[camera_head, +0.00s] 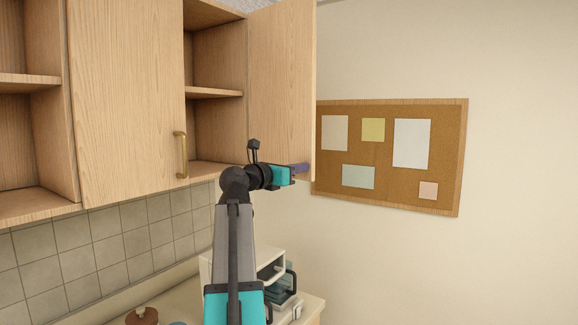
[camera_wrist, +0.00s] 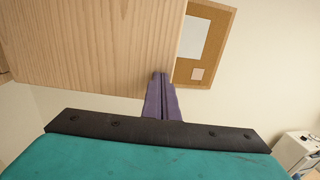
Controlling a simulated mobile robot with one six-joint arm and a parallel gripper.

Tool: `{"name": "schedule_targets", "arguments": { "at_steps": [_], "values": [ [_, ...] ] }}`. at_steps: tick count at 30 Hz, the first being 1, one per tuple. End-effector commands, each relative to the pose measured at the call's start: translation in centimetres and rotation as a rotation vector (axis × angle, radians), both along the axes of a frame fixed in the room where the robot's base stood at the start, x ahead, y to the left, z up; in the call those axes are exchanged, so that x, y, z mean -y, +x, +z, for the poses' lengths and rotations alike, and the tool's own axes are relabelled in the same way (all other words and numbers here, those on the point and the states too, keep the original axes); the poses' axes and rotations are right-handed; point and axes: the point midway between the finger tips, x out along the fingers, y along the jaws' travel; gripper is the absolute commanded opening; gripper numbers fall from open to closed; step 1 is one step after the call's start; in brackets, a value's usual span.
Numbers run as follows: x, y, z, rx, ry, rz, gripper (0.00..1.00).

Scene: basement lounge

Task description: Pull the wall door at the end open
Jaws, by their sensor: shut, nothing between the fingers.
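The wall door at the end (camera_head: 281,80) is a light wood panel, swung out from its cabinet at the right end of the row. The end compartment behind it shows open, with a shelf. My gripper (camera_head: 303,168) is at the lower part of this door, near its free edge. In the wrist view the door (camera_wrist: 95,45) fills the upper left, and the purple fingers of my gripper (camera_wrist: 160,78) are together, with their tips at its lower edge. Nothing shows between them. I cannot tell whether they touch the door. The door's handle is not visible.
A closed door (camera_head: 125,100) with a brass handle (camera_head: 181,155) is left of the open compartment. A cork board (camera_head: 385,190) hangs on the wall at right. Below are a counter (camera_head: 190,284) and a white appliance (camera_head: 245,258). The space before the right wall is clear.

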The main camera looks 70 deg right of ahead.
Motion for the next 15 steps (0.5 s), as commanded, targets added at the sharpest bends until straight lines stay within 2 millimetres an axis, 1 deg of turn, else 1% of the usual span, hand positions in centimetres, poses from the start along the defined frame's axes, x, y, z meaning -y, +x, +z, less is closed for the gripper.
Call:
{"name": "schedule_targets", "arguments": {
  "at_steps": [1, 5, 15],
  "values": [
    [0.5, -0.7, 0.2, 0.001, 0.001, 0.019, 0.0],
    [2.0, -1.5, 0.2, 0.0, 0.0, 0.079, 0.0],
    [5.8, -3.0, 0.1, -0.001, 0.001, 0.075, 0.0]
  ]
}}
